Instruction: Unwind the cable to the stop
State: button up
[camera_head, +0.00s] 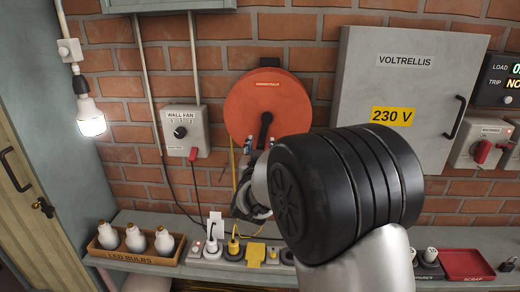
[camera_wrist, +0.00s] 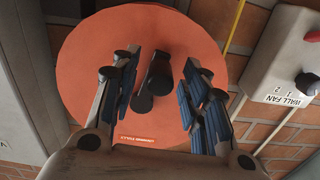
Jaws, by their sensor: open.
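The orange cable reel (camera_head: 254,97) is a round disc on the brick wall, with a black crank handle (camera_head: 266,124) near its lower middle. A yellow cable (camera_head: 233,165) hangs from its left side towards the bench. My gripper (camera_head: 260,147) is just below the handle in the head view, partly hidden by my arm. In the wrist view, the reel (camera_wrist: 190,45) fills the middle. My gripper (camera_wrist: 160,75) is open there, with blue-padded fingers on either side of the black handle (camera_wrist: 156,80). Gaps show between handle and fingers. I cannot tell the depth between them.
A grey switch box labelled WALL FAN (camera_head: 183,131) is left of the reel. A grey 230 V cabinet (camera_head: 410,85) is right. Below, the bench holds a bulb tray (camera_head: 138,257), plugged sockets (camera_head: 211,251) and a red scrap tray (camera_head: 462,264).

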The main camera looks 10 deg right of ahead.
jog(key=shift+c, duration=0.5)
grip_shut()
dwell(0.3)
